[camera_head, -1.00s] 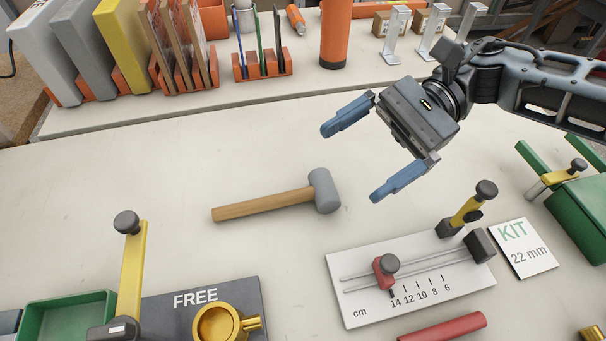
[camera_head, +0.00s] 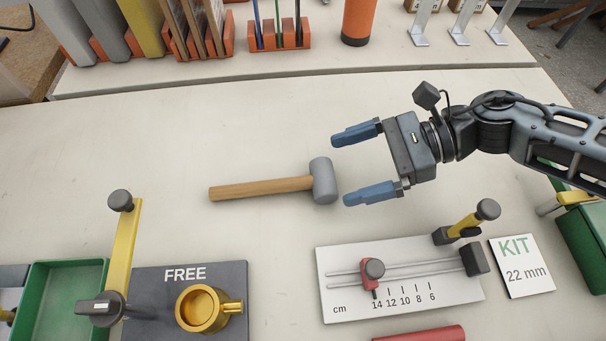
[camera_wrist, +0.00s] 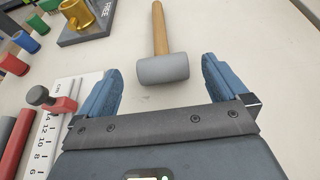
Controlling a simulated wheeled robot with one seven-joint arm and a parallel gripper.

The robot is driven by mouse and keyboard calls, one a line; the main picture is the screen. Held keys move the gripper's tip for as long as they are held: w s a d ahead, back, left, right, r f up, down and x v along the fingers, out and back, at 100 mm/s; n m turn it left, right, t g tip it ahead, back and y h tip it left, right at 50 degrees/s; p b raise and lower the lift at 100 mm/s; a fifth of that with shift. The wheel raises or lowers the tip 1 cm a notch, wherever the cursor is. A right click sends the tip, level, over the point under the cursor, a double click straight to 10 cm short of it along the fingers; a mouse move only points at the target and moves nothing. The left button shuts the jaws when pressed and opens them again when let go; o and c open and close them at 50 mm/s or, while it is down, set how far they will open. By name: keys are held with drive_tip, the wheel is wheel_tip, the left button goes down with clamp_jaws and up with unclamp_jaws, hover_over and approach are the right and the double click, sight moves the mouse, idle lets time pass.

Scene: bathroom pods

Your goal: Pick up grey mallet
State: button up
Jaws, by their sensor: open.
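The grey mallet (camera_head: 324,181) lies on its side on the pale bench. Its wooden handle (camera_head: 258,188) points left in the head view. My gripper (camera_head: 338,170) is open and empty, with its two blue fingers pointing left just to the right of the mallet head. In the wrist view the mallet head (camera_wrist: 163,69) is ahead of the gap between my fingers (camera_wrist: 161,78), with the handle running away from me. I see no contact between the fingers and the mallet.
A white measuring board (camera_head: 400,302) with a red slider (camera_head: 371,275) lies below my gripper. A yellow-handled clamp (camera_head: 125,250), gold cup (camera_head: 204,310) and green tray (camera_head: 66,300) are at lower left. An orange cylinder (camera_head: 358,20) stands behind. The bench around the mallet is clear.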

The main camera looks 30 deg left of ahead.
sight(323, 174)
drive_tip(key=shift+p+x, duration=1.05)
drive_tip(key=shift+x, duration=2.3)
drive_tip(key=c, duration=1.2)
